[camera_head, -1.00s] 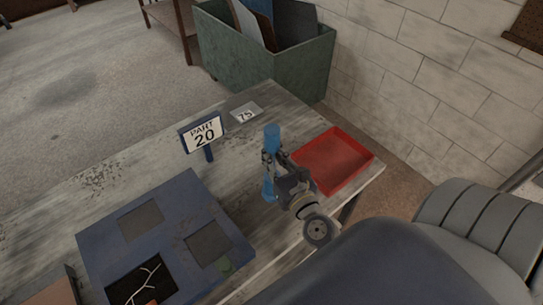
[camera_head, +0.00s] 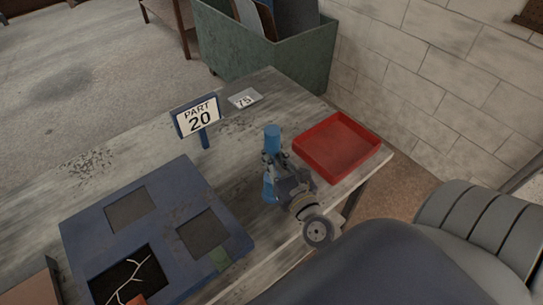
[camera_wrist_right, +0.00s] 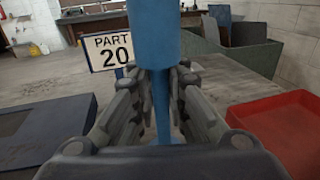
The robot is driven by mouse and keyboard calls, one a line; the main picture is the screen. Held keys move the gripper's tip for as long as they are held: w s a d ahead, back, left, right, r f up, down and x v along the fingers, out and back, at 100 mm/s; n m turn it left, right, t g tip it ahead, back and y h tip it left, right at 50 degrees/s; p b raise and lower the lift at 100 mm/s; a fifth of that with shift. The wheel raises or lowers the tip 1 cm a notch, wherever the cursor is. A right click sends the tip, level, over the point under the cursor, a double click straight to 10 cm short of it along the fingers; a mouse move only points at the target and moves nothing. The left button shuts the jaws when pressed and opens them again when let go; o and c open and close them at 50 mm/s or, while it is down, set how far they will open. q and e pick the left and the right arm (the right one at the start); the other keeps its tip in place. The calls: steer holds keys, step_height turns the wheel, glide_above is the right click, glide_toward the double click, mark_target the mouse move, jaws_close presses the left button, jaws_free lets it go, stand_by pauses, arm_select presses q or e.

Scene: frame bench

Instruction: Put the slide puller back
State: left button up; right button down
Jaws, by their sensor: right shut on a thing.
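My right gripper (camera_head: 274,170) is shut on an upright blue tool (camera_head: 272,136), which I take to be the slide puller. It has a thick round top, a thinner middle and a wider lower end. In the right wrist view the blue tool (camera_wrist_right: 153,38) stands between the two fingers (camera_wrist_right: 160,105), its thin part gripped. In the head view it is over the bench, left of the red tray. I cannot tell whether its lower end touches the bench top. My left gripper is not in view.
The empty red tray (camera_head: 338,150) sits at the bench's right end. A "PART 20" sign (camera_head: 198,118) and a "75" card (camera_head: 243,99) are behind. A blue panel with dark recesses (camera_head: 180,185) lies front left. A green bin (camera_head: 290,62) stands beyond the bench.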

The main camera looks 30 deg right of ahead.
steer(key=shift+r, duration=0.25)
steer(key=shift+f, duration=0.2)
steer(key=c, duration=1.6)
jaws_free()
steer(key=shift+f, duration=0.1)
steer(key=shift+s, duration=0.15)
steer(key=shift+s+a+r+b, duration=0.1)
steer(key=shift+s+a+b, duration=0.2)
steer(key=shift+s+b, duration=1.15)
steer(key=shift+s+a+r+b, duration=0.1)
steer(key=shift+s+a+b, duration=0.3)
steer(key=shift+s, duration=2)
steer(key=shift+s+a+b, duration=0.2)
steer(key=shift+s+b, duration=0.85)
steer(key=shift+s, duration=0.9)
